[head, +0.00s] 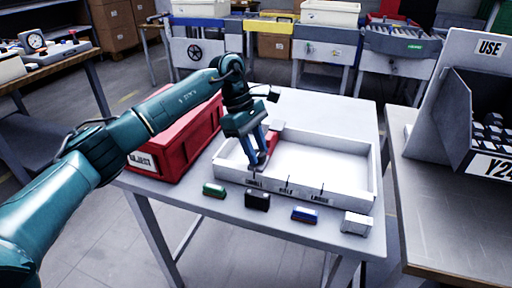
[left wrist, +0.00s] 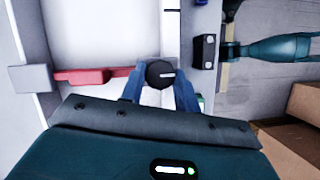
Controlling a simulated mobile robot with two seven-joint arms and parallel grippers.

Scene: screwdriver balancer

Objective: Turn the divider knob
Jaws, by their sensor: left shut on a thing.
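My left gripper (head: 262,152) reaches down into the left part of the white tray (head: 330,197). In the left wrist view its two blue fingers (left wrist: 160,86) are shut on the round black divider knob (left wrist: 157,70), one on each side. A light pointer line on the knob points right in that view. A red divider arm (left wrist: 95,76) runs left from the knob to a grey block (left wrist: 30,79). In the head view the red arm (head: 271,141) is partly hidden behind the fingers, and the knob cannot be made out. My right gripper is not in view.
A red bin (head: 180,140) stands close left of the tray. Green (head: 214,190), black (head: 257,200), blue (head: 304,214) and white (head: 356,223) small blocks line the table's front edge. A slanted dark bin (head: 480,130) stands on the right table. The tray's middle and right are clear.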

